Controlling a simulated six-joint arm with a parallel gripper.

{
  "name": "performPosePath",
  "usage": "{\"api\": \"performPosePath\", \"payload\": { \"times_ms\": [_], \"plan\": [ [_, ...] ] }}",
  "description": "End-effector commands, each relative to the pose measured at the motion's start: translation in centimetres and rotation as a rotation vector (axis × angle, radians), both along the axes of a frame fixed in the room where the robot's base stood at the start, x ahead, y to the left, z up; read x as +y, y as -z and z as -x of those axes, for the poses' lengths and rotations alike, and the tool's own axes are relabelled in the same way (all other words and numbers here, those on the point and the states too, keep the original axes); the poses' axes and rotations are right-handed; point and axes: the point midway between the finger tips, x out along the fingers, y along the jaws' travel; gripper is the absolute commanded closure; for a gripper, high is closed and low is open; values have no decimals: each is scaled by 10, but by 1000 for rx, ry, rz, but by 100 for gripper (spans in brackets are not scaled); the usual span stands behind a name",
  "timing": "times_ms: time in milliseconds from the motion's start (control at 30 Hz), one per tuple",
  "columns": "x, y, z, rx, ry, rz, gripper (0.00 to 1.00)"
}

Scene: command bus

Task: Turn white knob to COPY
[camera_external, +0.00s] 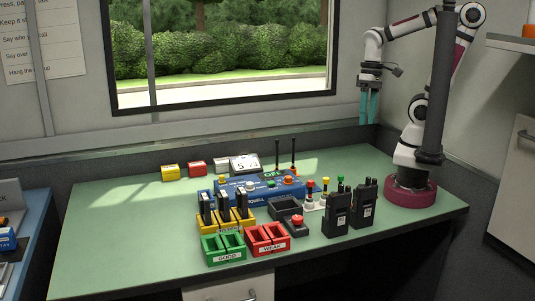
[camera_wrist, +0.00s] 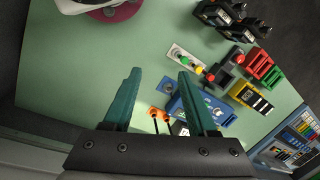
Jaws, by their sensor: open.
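The blue radio unit (camera_external: 290,192) sits mid-table with buttons and small knobs on top; it also shows in the wrist view (camera_wrist: 188,103). A pale plate with coloured knobs (camera_external: 312,206) lies to its right; the wrist view shows this plate (camera_wrist: 174,52) too. My gripper (camera_external: 370,106) hangs high above the back right of the table, well away from the unit. In the wrist view its teal fingers (camera_wrist: 160,75) are spread, with nothing between them.
Two black handheld radios (camera_external: 336,217) stand at the front right. A yellow battery rack (camera_external: 225,226), green bins (camera_external: 223,250) and red bins (camera_external: 268,240) sit in front of the unit. Two thin antennas rise behind it.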

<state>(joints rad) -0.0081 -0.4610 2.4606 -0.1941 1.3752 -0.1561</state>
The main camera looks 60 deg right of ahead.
Motion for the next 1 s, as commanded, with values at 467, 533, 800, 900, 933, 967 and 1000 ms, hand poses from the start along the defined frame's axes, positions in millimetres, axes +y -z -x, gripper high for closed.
{"api": "performPosePath", "payload": {
  "times_ms": [467, 533, 800, 900, 933, 967, 1000],
  "plan": [
    [127, 29, -289, -520, -1750, -164, 42],
    [132, 36, -294, -539, -1798, -163, 42],
    [157, 97, -293, -538, -1806, -165, 42],
    [169, 125, -293, -537, -1805, -165, 42],
    [172, 133, -293, -537, -1804, -165, 42],
    [175, 140, -293, -538, -1804, -164, 42],
    [178, 148, -293, -538, -1804, -164, 42]
  ]
}}
